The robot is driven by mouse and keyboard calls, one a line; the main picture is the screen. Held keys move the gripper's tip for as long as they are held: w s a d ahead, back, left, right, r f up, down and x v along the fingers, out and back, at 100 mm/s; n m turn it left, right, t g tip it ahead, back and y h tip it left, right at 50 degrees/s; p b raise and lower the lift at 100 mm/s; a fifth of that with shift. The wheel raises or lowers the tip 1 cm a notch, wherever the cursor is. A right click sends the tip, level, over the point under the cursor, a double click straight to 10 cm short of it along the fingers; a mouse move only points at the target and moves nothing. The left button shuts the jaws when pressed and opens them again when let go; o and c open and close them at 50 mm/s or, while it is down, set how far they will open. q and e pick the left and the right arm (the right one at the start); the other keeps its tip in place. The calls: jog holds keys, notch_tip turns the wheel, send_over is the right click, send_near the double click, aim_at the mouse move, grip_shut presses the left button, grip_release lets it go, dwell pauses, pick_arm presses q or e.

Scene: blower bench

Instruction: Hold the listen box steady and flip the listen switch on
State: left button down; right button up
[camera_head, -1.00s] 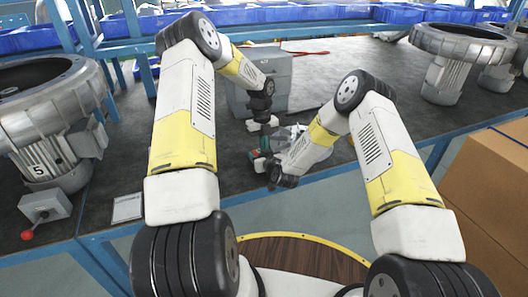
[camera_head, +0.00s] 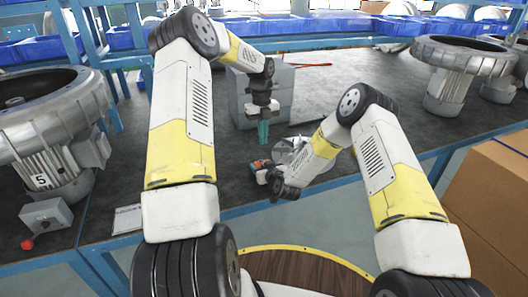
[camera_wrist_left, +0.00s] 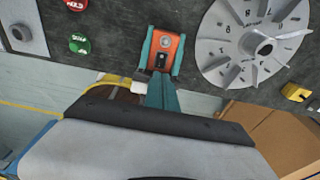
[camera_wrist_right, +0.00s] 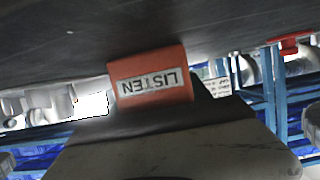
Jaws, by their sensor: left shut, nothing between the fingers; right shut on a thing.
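The orange listen box (camera_head: 262,165) is near the bench's front edge, at my right gripper (camera_head: 270,174). My right gripper is shut on it. In the right wrist view its orange face (camera_wrist_right: 152,82) shows an upside-down LISTEN label. The switch position is too small to tell. My left gripper (camera_head: 263,132) is shut and empty, pointing down above and behind the box with a visible gap. Its teal fingers also show in the left wrist view (camera_wrist_left: 160,92).
A grey finned impeller (camera_wrist_left: 255,40) lies right of the box. A grey case (camera_head: 283,98) stands behind my left gripper. Green (camera_wrist_left: 78,45) and red (camera_wrist_left: 76,5) discs lie on the bench. Blower number 5 (camera_head: 50,130) stands left, with a red-knobbed switch box (camera_head: 46,217).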

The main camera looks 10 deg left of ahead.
pick_arm(q)
notch_tip(320, 180, up, 4)
jog(key=shift+w+a+f, duration=0.1)
jog(key=shift+w, duration=0.05)
dwell(0.3)
jog(key=shift+s+d, duration=0.4)
jog(key=shift+s, duration=0.1)
jog(key=f, duration=0.4)
jog(key=s+f, duration=0.1)
jog(key=f, duration=0.4)
jog(key=d+f, duration=0.1)
jog(key=f, duration=0.3)
jog(key=shift+s+f, duration=0.2)
jog(key=shift+f, duration=0.1)
